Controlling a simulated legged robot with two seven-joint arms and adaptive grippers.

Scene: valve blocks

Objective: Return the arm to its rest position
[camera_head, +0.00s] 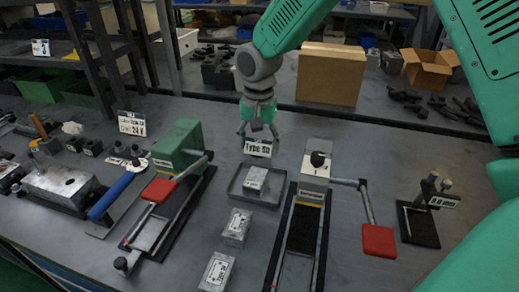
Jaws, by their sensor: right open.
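My right arm, green, comes in from the upper right. Its gripper (258,133) points down and is open, above the far end of a shallow grey tray (232,189). A white "Type 50" sign (258,148) shows just below the fingers; I cannot tell how far behind or under them it stands. A light metal block (255,179) sits in the tray, apart from the gripper. My left gripper is not in view.
Two labelled blocks (237,227) lie in front of the tray. A green fixture with a red handle (158,190) stands left, a grey fixture with a red handle (378,241) right. A small black stand (421,228) is further right. Cardboard boxes (331,76) stand behind.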

